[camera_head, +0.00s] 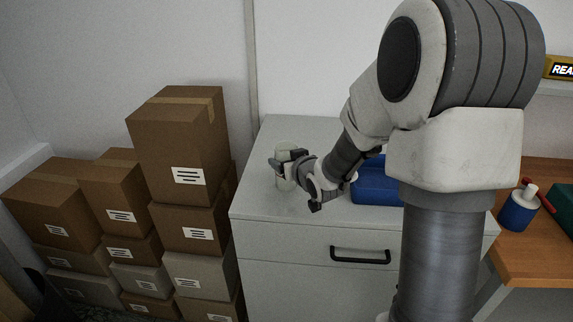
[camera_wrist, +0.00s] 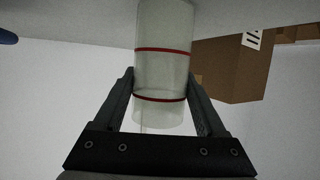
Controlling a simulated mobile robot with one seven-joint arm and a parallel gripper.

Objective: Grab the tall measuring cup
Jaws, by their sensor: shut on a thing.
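The tall measuring cup (camera_wrist: 162,75) is a clear, pale cylinder with two red rings. In the wrist view it stands between my gripper's two fingers (camera_wrist: 161,100), which close on its sides near one red ring. In the head view the cup (camera_head: 285,153) is on the left part of the grey cabinet top, partly hidden by my gripper (camera_head: 283,168). My gripper is shut on the cup. I cannot tell whether the cup's base touches the cabinet top.
The grey cabinet (camera_head: 285,232) has a black drawer handle (camera_head: 360,256). A blue case (camera_head: 376,184) sits on it, partly behind my arm. Cardboard boxes (camera_head: 180,145) are stacked left of the cabinet. A wooden table (camera_head: 535,245) with a blue bottle (camera_head: 518,212) is at right.

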